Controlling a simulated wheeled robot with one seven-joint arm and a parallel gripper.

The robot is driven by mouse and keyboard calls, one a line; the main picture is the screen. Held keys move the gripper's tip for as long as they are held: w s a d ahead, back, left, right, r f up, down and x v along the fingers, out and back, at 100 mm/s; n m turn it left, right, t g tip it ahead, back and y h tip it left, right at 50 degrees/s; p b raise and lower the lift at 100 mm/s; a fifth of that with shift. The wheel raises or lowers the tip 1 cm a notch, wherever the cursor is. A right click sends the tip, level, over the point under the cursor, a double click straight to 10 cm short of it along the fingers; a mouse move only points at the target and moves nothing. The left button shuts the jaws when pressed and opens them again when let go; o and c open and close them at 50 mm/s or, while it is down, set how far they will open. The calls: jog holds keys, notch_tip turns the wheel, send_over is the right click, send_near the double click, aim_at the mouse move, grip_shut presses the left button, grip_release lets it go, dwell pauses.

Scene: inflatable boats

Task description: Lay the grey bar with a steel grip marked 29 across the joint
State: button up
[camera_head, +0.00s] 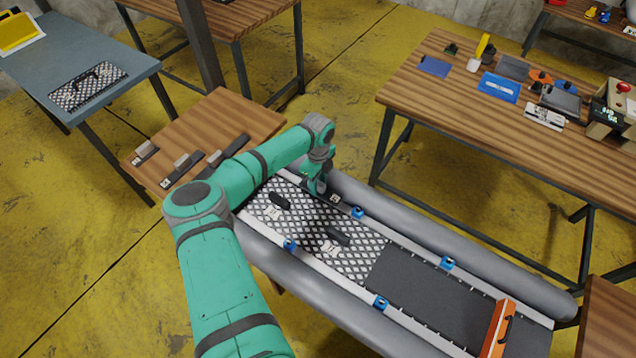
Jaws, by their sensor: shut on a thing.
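My gripper (317,190) is at the far end of the boat, low over its far side rail, and shut on a dark grey bar (326,197). A pale label shows on the bar's right end, too small to read; the jaws hide its grip. The boat's floor has patterned boards (349,262) with black handles, then a plain dark board (425,297). An edge between patterned and plain boards shows mid-boat. I cannot tell whether the bar touches the floor or rail. Other dark bars with steel grips (183,161) lie on the small wooden table (237,112) at left.
Grey tubes (440,232) flank the floor, with blue clamps (447,263) along the rails. An orange tool (498,328) lies across the near right end. A wooden workbench (420,98) with several items stands right; a blue-grey table (105,57) holds another patterned board.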

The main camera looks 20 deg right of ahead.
jog(key=shift+f, duration=0.75)
dwell(0.3)
jog(key=o, duration=1.2)
jog(key=shift+d+r, duration=0.1)
jog(key=shift+d, duration=0.05)
jog(key=shift+r, duration=0.2)
jog(key=r, duration=1)
jog(key=shift+a+r, duration=0.15)
jog(key=shift+a, duration=0.1)
jog(key=shift+a, duration=0.1)
